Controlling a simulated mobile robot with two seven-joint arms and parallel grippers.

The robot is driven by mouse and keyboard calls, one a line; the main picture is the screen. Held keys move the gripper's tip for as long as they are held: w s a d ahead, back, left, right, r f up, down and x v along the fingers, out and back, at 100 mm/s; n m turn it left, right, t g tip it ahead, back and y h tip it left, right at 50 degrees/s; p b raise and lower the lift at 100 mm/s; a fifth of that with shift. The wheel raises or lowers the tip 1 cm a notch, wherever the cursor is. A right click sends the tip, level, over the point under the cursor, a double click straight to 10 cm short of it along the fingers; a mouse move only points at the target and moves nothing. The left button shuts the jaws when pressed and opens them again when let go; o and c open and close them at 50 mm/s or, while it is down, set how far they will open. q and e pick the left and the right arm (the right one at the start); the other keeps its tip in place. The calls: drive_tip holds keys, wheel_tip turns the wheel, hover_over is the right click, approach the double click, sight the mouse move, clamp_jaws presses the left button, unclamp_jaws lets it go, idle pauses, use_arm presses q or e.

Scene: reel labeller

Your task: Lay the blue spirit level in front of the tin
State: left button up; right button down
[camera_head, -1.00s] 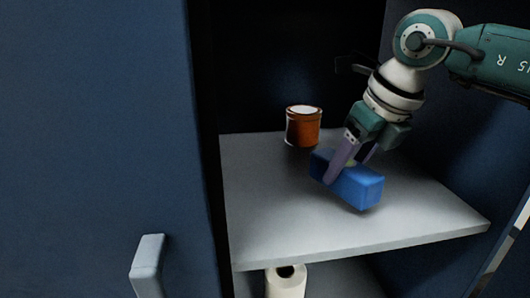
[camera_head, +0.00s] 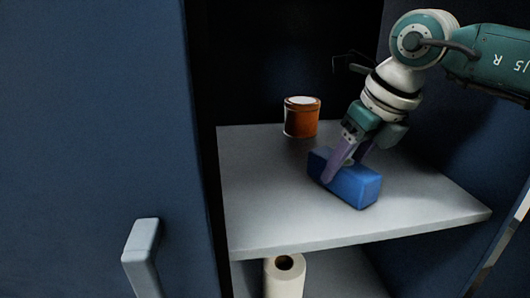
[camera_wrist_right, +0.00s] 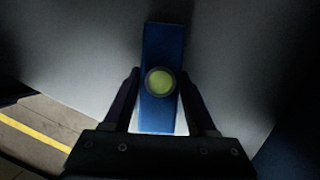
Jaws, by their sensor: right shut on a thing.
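The blue spirit level (camera_head: 352,187) is a box-shaped bar at or just above the upper shelf; I cannot tell whether it touches. My right gripper (camera_head: 343,168) reaches down from the upper right and is shut on it, with purple fingers on either side. In the right wrist view the level (camera_wrist_right: 161,45) runs lengthwise between the fingers, with a round yellow-green vial on it. The orange-brown tin (camera_head: 301,119) with a pale lid stands upright farther back, left of the level and apart from it. My left gripper is not in view.
The grey shelf (camera_head: 270,215) has bare room in front of the tin and left of the level. A white paper roll (camera_head: 285,277) stands below. A blue cabinet door (camera_head: 95,120) with a pale handle (camera_head: 141,255) fills the left. A dark side wall closes the right.

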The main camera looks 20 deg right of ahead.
drive_tip(key=shift+f, duration=0.1)
drive_tip(key=shift+c, duration=0.6)
unclamp_jaws()
drive_tip(key=v, duration=0.7)
drive_tip(key=shift+s+r, duration=0.1)
drive_tip(key=shift+r, duration=0.15)
